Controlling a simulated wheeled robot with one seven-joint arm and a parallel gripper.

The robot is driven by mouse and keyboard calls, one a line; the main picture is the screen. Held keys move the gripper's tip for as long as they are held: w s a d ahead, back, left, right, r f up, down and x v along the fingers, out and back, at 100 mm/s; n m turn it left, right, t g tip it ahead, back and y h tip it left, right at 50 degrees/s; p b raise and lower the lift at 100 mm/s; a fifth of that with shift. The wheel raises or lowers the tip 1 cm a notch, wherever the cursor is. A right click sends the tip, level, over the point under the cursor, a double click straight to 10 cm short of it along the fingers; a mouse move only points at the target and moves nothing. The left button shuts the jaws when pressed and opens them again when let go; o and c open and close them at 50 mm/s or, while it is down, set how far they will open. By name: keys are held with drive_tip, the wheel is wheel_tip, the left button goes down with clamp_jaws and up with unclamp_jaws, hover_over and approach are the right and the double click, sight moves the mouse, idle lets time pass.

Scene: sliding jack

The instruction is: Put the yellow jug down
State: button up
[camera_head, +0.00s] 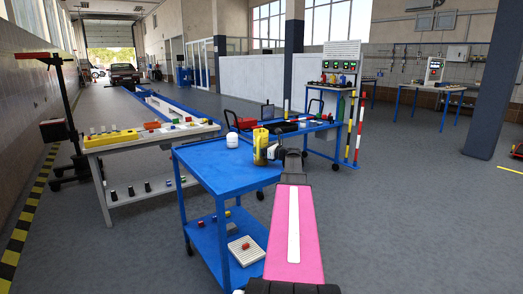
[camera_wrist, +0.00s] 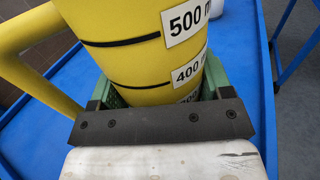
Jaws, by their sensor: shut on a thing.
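The yellow jug (camera_head: 260,148) stands upright at the right part of the blue cart's top (camera_head: 209,168) in the head view. In the wrist view the jug (camera_wrist: 133,22) fills the upper middle, with black lines and white labels reading 500 and 400, and its handle (camera_wrist: 32,75) at the left. My gripper (camera_head: 275,153) reaches it from the right side. In the wrist view my gripper (camera_wrist: 158,95) is shut around the jug's lower body, with green pads at both sides. The jug's base is hidden behind the gripper, so I cannot tell whether it touches the cart top.
A white container (camera_head: 232,140) stands on the cart at the back left of the jug. The front of the cart top is clear. A workbench (camera_head: 150,137) with several items is at the left, and another blue table (camera_head: 300,127) is behind. A dark pillar (camera_head: 493,80) stands at the right.

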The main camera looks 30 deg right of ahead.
drive_tip(key=shift+f, duration=0.1)
drive_tip(key=o, duration=1.1)
drive_tip(key=shift+o, duration=0.2)
drive_tip(key=v, duration=1.2)
